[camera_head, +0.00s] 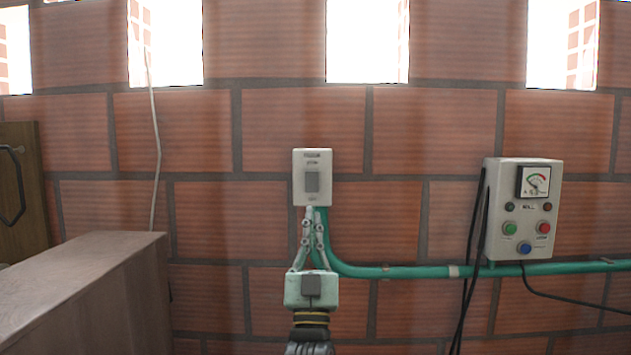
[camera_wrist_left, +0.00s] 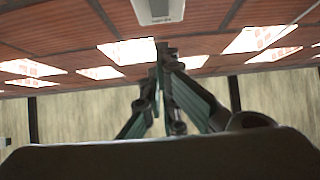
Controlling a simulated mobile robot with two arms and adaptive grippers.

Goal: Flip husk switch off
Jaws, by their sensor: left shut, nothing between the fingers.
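The husk switch is a pale grey wall box (camera_head: 299,178) with a darker grey rocker (camera_head: 312,182) in its middle, left of centre on the brick wall. Small lettering above the rocker is too small to read. The lower part of the box also shows at the top of the left wrist view (camera_wrist_left: 158,10). My left gripper (camera_head: 314,211) points up from below, its fingertips at the box's lower edge in the picture. Its fingers are together and empty, also in the left wrist view (camera_wrist_left: 165,48). I cannot tell whether they touch the box. My right gripper is out of view.
A green conduit (camera_head: 410,272) runs along the wall to the right from below the switch. A grey control box (camera_head: 494,205) with a dial and coloured buttons hangs at right, with black cables beside it. A wooden cabinet (camera_head: 90,285) stands at lower left.

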